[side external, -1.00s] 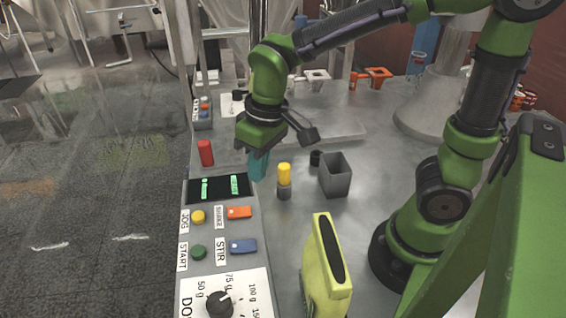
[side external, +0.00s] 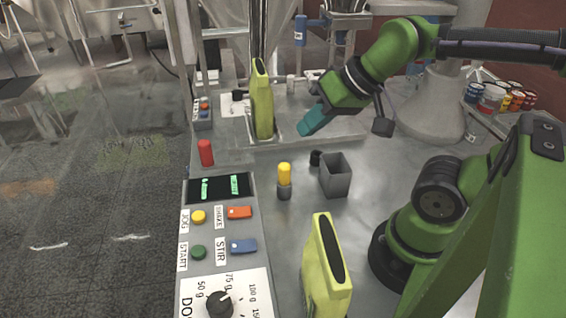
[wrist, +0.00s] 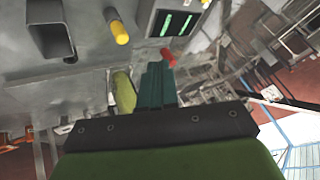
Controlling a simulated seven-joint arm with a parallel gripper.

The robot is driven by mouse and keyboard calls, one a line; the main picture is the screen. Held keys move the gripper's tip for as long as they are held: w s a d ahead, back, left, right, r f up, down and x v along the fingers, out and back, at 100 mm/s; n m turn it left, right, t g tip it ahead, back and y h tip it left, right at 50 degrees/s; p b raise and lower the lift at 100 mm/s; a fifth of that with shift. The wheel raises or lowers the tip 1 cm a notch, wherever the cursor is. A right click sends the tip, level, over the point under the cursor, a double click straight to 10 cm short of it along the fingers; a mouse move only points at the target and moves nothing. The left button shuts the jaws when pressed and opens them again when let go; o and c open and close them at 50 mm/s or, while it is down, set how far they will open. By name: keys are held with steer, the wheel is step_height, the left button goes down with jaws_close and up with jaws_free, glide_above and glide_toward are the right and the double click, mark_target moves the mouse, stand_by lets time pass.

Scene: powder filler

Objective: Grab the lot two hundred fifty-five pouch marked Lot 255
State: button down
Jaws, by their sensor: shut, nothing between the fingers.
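One yellow-green pouch (side external: 326,272) with a dark top stands upright at the front of the bench in the side external view. Another yellow-green pouch (side external: 262,100) stands upright at the back, beside the metal column. No lot marking is readable on either. My gripper (side external: 303,130) has teal fingers, shut and empty, to the right of the back pouch and apart from it. In the wrist view the fingers (wrist: 154,66) are together, and a yellow-green pouch (wrist: 123,93) shows just left of them.
A control panel (side external: 226,277) with buttons and a dial lines the bench's left side. A red cylinder (side external: 205,152), a yellow-topped grey post (side external: 284,180) and an open grey box (side external: 335,176) stand mid-bench. Colored cups (side external: 491,97) sit at the far right. Bench between box and front pouch is clear.

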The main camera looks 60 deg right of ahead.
steer(key=c, duration=0.8)
jaws_free()
steer(key=shift+o, duration=0.2)
steer(key=n+t+h, duration=0.6)
steer(key=n+h, duration=0.9)
steer(key=n, duration=1.6)
glide_toward(264, 82)
steer(key=x, duration=0.9)
steer(key=shift+w+d, duration=0.15)
steer(key=shift+w, duration=0.05)
steer(key=shift+x, duration=2.75)
